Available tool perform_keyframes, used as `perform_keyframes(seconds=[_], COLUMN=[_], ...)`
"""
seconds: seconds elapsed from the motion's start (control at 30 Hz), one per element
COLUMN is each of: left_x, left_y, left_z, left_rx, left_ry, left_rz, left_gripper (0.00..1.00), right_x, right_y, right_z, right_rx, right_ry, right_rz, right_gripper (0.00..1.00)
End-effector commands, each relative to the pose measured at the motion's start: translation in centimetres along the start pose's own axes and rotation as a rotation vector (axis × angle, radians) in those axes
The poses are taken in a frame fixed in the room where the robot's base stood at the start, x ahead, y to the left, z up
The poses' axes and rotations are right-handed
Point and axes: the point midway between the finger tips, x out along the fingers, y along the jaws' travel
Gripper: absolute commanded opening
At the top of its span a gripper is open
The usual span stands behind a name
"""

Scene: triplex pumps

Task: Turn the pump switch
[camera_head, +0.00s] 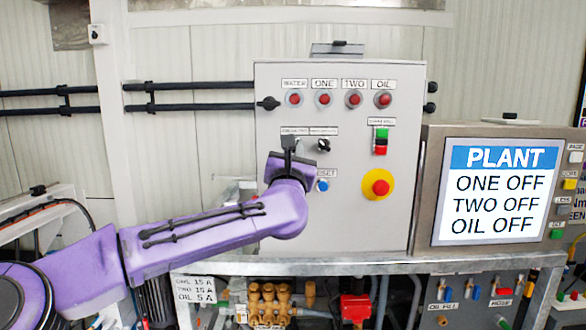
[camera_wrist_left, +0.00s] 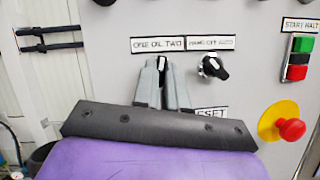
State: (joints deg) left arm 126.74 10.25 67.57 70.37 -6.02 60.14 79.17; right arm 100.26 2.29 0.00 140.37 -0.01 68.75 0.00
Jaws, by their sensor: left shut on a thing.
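The grey control box (camera_head: 345,220) stands in the middle of the head view. My left gripper (camera_head: 289,143) reaches its front from the left. In the left wrist view, the gripper (camera_wrist_left: 162,72) is shut on the black pump switch (camera_wrist_left: 162,63) under a label reading "ONE OIL TWO" (camera_wrist_left: 159,45). The fingers hide most of the switch, so its exact angle is hard to tell. A second black-and-white knob (camera_wrist_left: 213,67) sits just right of it, apart from the fingers. The display (camera_head: 497,192) reads PLANT, ONE OFF, TWO OFF, OIL OFF. My right gripper is not in view.
A red emergency button on a yellow disc (camera_head: 379,187) and green-red start/halt buttons (camera_head: 381,141) lie to the right. A blue reset button (camera_head: 322,186) is close below my gripper. Several red lamps (camera_head: 354,99) line the top. A metal bench edge (camera_head: 350,265) runs below.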

Motion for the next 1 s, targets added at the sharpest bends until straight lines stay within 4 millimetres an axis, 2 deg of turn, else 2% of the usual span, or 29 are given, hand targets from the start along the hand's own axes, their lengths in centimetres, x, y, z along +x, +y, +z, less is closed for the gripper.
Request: perform_keyframes(seconds=[0.03,0.3,0.93,1.0], left_x=[-0.2,-0.1,0.0,0.0], left_y=[-0.3,-0.3,-0.3,-0.3], left_z=[-0.5,-0.3,0.0,0.0], left_rx=[-0.030,-0.150,-0.200,-0.199], left_ry=[0.001,0.002,0.002,0.002], left_rz=[0.010,0.061,0.081,0.081], left_gripper=[0.00,0.00,0.00,0.28], right_x=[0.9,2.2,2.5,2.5], right_y=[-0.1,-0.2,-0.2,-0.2], right_z=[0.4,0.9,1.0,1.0], right_rx=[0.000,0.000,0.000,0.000], right_ry=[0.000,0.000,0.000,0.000], right_rz=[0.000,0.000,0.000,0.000], right_gripper=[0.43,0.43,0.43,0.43])
